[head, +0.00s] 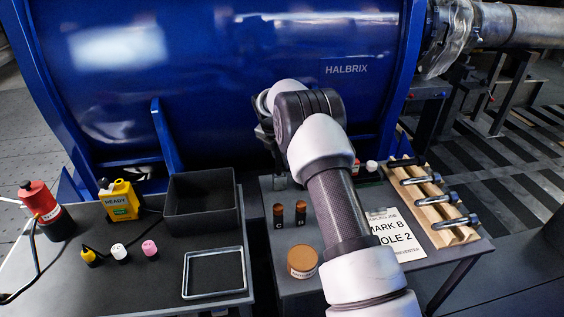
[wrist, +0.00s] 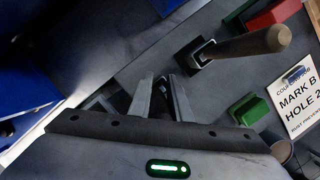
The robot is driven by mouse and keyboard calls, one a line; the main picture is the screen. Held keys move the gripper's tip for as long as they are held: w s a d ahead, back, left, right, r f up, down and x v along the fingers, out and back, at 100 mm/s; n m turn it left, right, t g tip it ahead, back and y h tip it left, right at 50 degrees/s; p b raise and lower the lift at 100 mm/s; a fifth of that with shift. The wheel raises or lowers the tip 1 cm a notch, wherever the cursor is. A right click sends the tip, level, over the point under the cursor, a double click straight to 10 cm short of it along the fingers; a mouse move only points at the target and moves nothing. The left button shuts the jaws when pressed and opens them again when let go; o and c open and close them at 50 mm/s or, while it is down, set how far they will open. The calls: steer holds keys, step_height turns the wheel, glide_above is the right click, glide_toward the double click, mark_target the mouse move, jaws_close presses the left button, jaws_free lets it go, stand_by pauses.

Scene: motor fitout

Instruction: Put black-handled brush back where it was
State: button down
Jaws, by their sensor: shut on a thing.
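My gripper (wrist: 162,84) is shut on a dark thing between its two fingers in the wrist view, which I take to be the black-handled brush (wrist: 160,104). Only a small dark part of it shows, and its bristles are hidden. In the head view my arm reaches over the right table toward the blue machine, and it hides the gripper's fingertips and the brush. A wooden handle (wrist: 252,45) sticks up at a tilt from a black square holder (wrist: 200,53), to the right of and apart from my fingers.
A green block (wrist: 250,110), a red block (wrist: 273,15) and a "MARK B HOLE 2" card (head: 396,238) lie nearby. A wooden rack (head: 462,236) with several metal bolts stands at right. A brown-lidded tin (head: 302,262) is in front. The blue drum (head: 220,70) bounds the back.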

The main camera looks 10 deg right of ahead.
steer(key=c, duration=2)
jaws_free()
steer(key=shift+f, duration=0.1)
steer(key=o, duration=0.4)
steer(key=shift+c, duration=0.2)
